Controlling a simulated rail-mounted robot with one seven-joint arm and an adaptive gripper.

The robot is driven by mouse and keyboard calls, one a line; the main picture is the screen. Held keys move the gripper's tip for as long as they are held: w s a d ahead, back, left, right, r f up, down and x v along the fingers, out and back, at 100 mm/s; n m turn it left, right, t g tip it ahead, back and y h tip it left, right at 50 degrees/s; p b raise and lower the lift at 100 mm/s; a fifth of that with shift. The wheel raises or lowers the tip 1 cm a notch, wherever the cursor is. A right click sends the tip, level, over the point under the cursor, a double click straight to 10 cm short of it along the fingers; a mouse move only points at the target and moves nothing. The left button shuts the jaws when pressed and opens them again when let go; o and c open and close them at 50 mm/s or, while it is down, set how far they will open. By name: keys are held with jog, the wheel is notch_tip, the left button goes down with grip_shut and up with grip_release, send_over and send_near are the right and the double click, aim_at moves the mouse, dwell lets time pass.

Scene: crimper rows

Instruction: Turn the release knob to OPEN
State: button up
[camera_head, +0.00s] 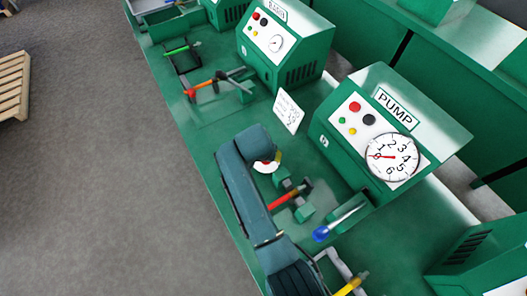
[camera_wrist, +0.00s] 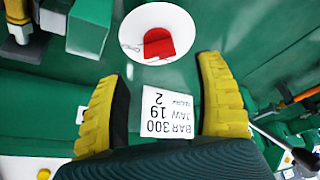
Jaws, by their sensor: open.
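A red knob (camera_wrist: 158,43) sits on a round white plate (camera_wrist: 135,22) on the green surface. The plate has small marks at its left that I cannot read. In the wrist view the knob lies just beyond my gripper (camera_wrist: 159,67), roughly centred between its yellow fingers. The fingers are wide apart, with nothing held. I cannot tell the knob's setting.
A red-handled tool (camera_head: 290,196) and a blue-tipped lever (camera_head: 340,222) are close to my arm.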

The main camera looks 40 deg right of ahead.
jog(key=v, duration=0.6)
dwell(0.3)
jog(key=w+a+r+n+t+y, duration=0.1)
jog(key=w+a+r+n+t, duration=0.1)
jog(key=w+a+r+t, duration=0.45)
jog(key=w+a+r+n+t, duration=0.1)
jog(key=a+r+n+t, duration=0.2)
jog(key=a+r, duration=0.65)
jog(key=s+a+r+n+t+y, duration=0.1)
jog(key=s+a+r+n+t, duration=0.3)
jog(key=r, duration=0.8)
jog(key=s+r+n+t+y, duration=0.1)
jog(key=s+r+t, duration=0.55)
jog(key=r, duration=0.55)
notch_tip(320, 180, up, 28)
jog(key=n+p, duration=0.1)
jog(key=p, duration=2.4)
jog(key=shift+s+f+p, duration=0.25)
jog(key=shift+s+p, duration=0.1)
